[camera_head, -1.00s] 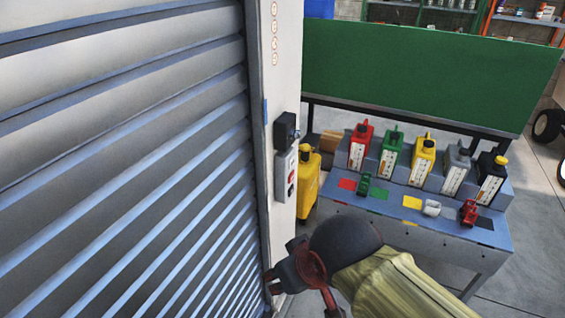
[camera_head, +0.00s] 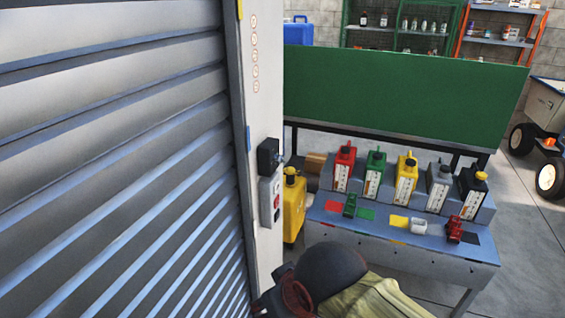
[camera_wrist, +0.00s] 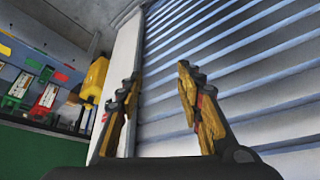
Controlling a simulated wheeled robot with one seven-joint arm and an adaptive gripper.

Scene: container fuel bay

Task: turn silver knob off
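No knob that I can clearly call silver shows. A black switch box (camera_head: 268,157) is fixed to the pale post beside the shutter, with a grey control box (camera_head: 271,200) carrying buttons below it. A small grey-white fitting (camera_head: 418,226) lies on the bench; I cannot tell whether it is a knob. My gripper (camera_wrist: 158,85) is open and empty in the wrist view, its two yellow-padded fingers apart in front of the shutter and post. In the head view it is low, below the control box and partly cut off by the bottom edge.
The slatted shutter (camera_head: 110,170) fills the left. A yellow canister (camera_head: 294,205) stands right of the post. The bench (camera_head: 380,240) holds several coloured jugs, with a green board (camera_head: 400,95) behind. A wheeled cart (camera_head: 545,120) stands far right, with open floor before it.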

